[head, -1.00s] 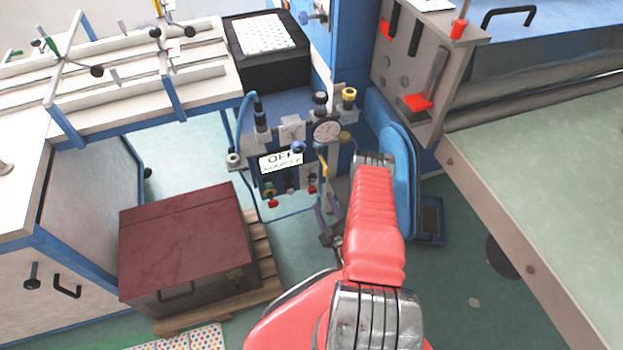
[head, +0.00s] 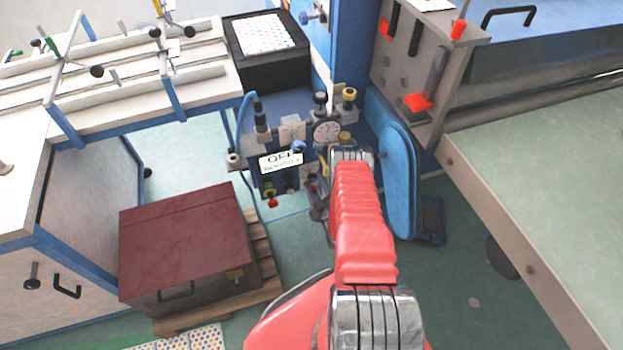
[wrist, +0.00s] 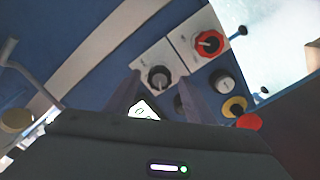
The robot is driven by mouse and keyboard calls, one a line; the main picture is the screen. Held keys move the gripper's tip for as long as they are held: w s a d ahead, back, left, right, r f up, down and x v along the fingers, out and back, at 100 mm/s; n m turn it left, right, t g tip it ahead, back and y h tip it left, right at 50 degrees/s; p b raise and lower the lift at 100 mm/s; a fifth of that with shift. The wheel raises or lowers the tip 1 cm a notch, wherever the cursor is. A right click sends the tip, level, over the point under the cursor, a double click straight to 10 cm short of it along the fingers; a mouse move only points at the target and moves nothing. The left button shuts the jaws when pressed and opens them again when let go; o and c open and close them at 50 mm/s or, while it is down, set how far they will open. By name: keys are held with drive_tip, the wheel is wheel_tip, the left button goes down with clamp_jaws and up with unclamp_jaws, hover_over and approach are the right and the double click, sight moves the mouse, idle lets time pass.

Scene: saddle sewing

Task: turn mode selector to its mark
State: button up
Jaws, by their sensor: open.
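In the wrist view a dark round knob (wrist: 158,79) with a pale pointer line sits on a light square plate. A second dark knob with a red ring (wrist: 208,43) sits on another light plate up and right of it. I cannot tell for sure which is the mode selector, and no mark is clearly readable. My gripper (wrist: 160,76) is open, its two dark fingers on either side of the first knob as seen; contact cannot be made out. In the head view my gripper (head: 319,204) is partly hidden by my arm, in front of the control unit.
Near the two knobs are a black-and-white knob (wrist: 224,83), a yellow ring (wrist: 235,106) and a red button (wrist: 249,121). A maroon-topped box (head: 185,240) stands left, a blue padded part (head: 398,180) right.

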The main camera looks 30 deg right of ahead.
drive_tip(key=shift+x, duration=1.4)
drive_tip(key=shift+a, duration=0.1)
drive_tip(key=c, duration=1.1)
